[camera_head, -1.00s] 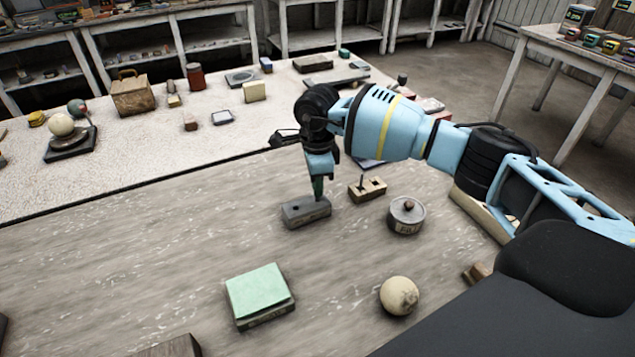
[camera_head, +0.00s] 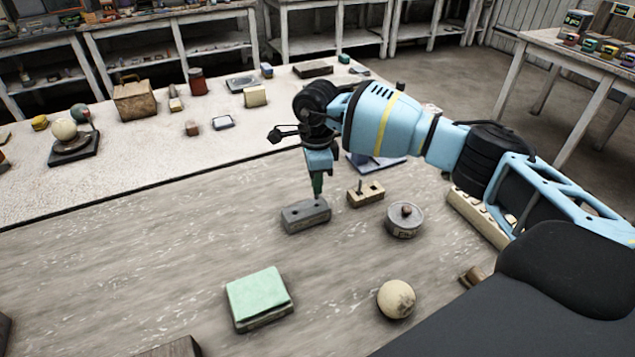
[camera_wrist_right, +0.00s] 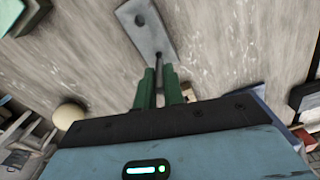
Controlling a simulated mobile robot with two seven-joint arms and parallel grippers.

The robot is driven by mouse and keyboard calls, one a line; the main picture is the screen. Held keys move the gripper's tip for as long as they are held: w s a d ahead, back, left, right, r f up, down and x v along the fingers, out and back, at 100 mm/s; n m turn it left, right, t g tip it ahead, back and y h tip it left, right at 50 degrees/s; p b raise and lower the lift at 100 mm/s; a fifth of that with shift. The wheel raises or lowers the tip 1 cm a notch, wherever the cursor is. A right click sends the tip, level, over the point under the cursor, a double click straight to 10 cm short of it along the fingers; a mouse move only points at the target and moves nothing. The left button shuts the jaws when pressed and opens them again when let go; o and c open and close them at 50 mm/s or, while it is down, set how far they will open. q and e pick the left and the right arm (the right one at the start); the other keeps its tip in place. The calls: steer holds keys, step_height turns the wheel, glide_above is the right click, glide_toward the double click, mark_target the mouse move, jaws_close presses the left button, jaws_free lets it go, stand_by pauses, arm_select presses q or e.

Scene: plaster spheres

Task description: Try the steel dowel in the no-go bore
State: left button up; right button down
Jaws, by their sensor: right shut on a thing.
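A grey block (camera_head: 305,217) lies on the near table below my right gripper (camera_head: 317,193). In the right wrist view the block (camera_wrist_right: 148,33) shows one open dark bore near its far end. The green fingers (camera_wrist_right: 158,88) are shut on a thin steel dowel (camera_wrist_right: 160,73), mostly hidden between them. The dowel's tip is at the block's nearer end, over or at a second bore; I cannot tell whether it has entered. A small wooden block (camera_head: 366,196) with an upright pin and a dark hole stands to the right. My left gripper is not in view.
A round grey weight (camera_head: 404,220) stands right of the wooden block. A pale sphere (camera_head: 396,299) and a green-topped pad (camera_head: 258,297) lie nearer. A pale long block (camera_head: 477,218) is near my right arm. The table's left middle is clear.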

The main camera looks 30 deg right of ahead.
steer(key=shift+r, duration=0.65)
steer(key=shift+r+p, duration=0.35)
steer(key=shift+r, duration=0.25)
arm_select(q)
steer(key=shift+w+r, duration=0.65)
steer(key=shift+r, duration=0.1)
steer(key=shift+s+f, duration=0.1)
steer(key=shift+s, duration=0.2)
